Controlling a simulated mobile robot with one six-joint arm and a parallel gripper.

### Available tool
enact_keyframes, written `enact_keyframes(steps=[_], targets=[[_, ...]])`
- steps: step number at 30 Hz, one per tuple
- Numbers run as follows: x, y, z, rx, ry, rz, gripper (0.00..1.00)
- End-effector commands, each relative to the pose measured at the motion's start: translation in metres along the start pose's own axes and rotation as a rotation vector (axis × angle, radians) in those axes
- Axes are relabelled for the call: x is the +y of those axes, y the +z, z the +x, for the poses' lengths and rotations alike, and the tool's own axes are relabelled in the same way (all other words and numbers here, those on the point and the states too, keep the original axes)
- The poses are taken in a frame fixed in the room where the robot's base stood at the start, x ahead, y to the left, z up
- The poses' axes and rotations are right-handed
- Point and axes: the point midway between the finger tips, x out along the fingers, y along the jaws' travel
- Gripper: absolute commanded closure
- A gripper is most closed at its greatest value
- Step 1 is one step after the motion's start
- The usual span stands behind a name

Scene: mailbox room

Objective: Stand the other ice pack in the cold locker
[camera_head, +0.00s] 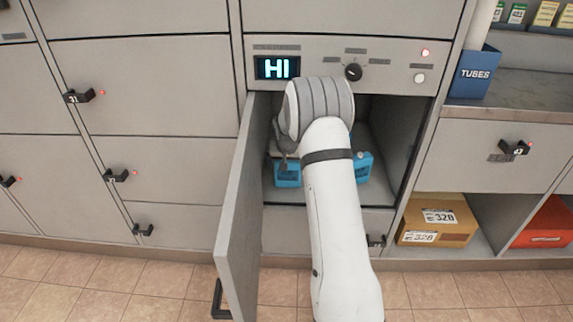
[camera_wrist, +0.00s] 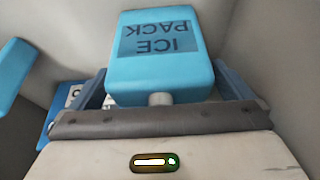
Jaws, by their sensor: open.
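The cold locker (camera_head: 405,130) is open, its door (camera_head: 240,215) swung out to the left, and my arm reaches inside. In the wrist view a blue ice pack (camera_wrist: 160,72), its label upside down, stands between the two fingers of my gripper (camera_wrist: 162,88). The fingers are open on either side of it, with its pale cap towards the palm. Another blue slab (camera_wrist: 14,72) shows at the left edge. In the head view blue items show left (camera_head: 288,174) and right (camera_head: 362,168) of my arm; which is which I cannot tell.
The panel above the opening has a display reading HI (camera_head: 277,67), a knob (camera_head: 353,72) and a red light. A blue item with white markings (camera_wrist: 72,98) lies beside the left finger. A cardboard parcel (camera_head: 437,219) and a blue TUBES bin (camera_head: 476,73) are at the right.

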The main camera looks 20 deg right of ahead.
Motion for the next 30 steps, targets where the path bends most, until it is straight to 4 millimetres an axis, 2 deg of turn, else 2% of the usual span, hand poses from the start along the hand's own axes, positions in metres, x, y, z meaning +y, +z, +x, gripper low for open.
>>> enact_keyframes(steps=[1,3,9,30], targets=[[0.000,-0.002,-0.015,0.002,-0.001,0.000,0.00],[0.000,-0.002,-0.027,0.001,0.000,-0.001,0.00],[-0.001,-0.001,-0.050,0.001,0.000,-0.001,0.00],[-0.001,0.000,-0.054,0.000,0.000,-0.001,0.00]])
